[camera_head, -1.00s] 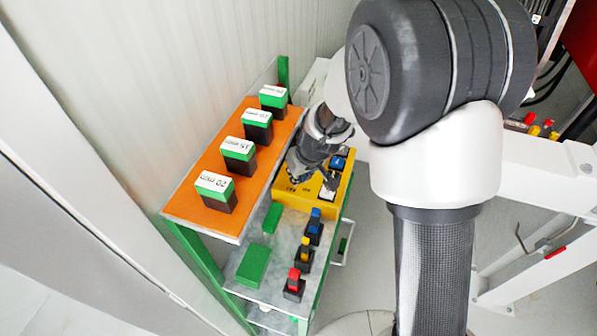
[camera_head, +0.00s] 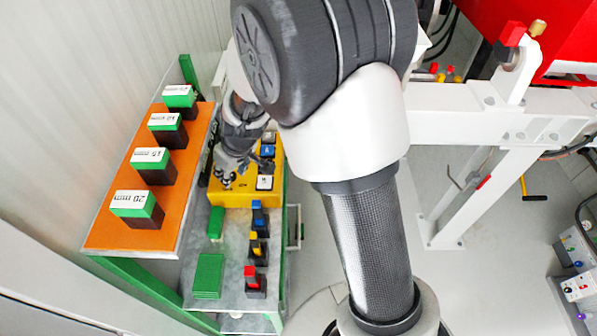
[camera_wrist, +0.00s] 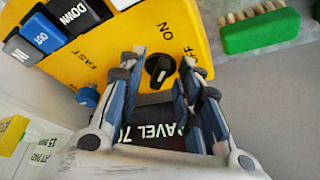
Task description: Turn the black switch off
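The black switch (camera_wrist: 160,70) is a round knob with a pale pointer line on the yellow control box (camera_wrist: 190,30), between the printed words ON and OFF. In the wrist view my gripper (camera_wrist: 160,82) is open, with one finger on each side of the knob. I cannot tell whether the fingers touch it. In the head view my gripper (camera_head: 228,178) is over the left part of the yellow box (camera_head: 232,200). The knob is hidden there.
The box also carries white, blue and black buttons, such as the DOWN button (camera_wrist: 75,15). A green brush (camera_wrist: 262,30) lies beside it. An orange shelf (camera_head: 150,222) with several green-topped blocks stands left of my gripper. Small coloured switches (camera_head: 256,282) stand in front.

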